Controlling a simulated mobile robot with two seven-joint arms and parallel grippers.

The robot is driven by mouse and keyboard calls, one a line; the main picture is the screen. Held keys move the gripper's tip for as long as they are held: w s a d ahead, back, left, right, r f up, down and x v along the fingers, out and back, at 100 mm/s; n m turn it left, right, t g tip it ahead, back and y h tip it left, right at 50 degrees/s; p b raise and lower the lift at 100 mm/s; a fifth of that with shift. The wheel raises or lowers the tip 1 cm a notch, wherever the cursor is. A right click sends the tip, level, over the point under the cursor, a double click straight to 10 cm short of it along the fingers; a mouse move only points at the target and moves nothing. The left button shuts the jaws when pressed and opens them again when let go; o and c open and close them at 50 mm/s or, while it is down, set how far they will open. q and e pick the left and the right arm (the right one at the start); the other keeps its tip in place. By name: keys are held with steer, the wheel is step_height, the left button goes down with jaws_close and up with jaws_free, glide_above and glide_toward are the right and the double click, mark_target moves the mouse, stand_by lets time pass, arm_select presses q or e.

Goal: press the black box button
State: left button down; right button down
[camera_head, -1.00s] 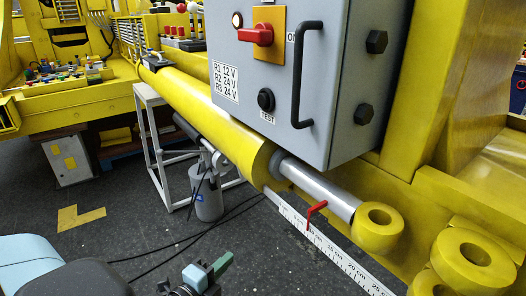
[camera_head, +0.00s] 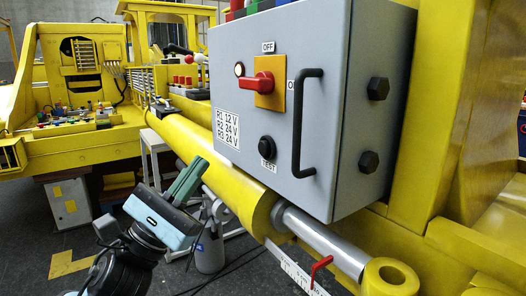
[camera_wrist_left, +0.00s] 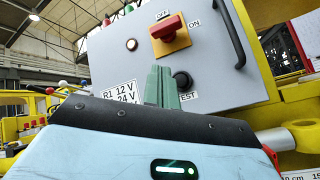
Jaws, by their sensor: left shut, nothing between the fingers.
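The black round button (camera_head: 267,147) sits on the front of a grey control box (camera_head: 236,100), just above the label "TEST". My left gripper (camera_head: 196,168) is shut and empty, with green fingers pointing up toward the box. In the head view it is to the left of and a little below the button, apart from it in the picture. In the left wrist view the shut fingers (camera_wrist_left: 161,82) rise just left of the black button (camera_wrist_left: 182,82). They partly hide the label there. I cannot tell the remaining depth to the panel. My right gripper is not in view.
The box also carries a red rotary switch (camera_head: 258,84) on an orange plate, a lit white lamp (camera_head: 239,69) and a black handle (camera_head: 304,120). A yellow cylinder (camera_head: 205,145) with a silver rod (camera_head: 320,243) runs below. A white frame (camera_head: 150,143) stands behind my arm.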

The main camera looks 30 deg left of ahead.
mark_target(265, 148)
arm_select(q)
steer(key=shift+s+r+m+h, duration=0.3)
steer(key=shift+r+m, duration=0.1)
steer(key=shift+m, duration=0.1)
steer(key=shift+w+d, duration=0.1)
steer(key=shift+w, duration=0.05)
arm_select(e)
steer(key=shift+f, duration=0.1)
arm_select(q)
steer(key=w+d+b, duration=0.1)
steer(key=w+d, duration=0.2)
steer(key=w, duration=0.5)
steer(key=shift+d, duration=0.15)
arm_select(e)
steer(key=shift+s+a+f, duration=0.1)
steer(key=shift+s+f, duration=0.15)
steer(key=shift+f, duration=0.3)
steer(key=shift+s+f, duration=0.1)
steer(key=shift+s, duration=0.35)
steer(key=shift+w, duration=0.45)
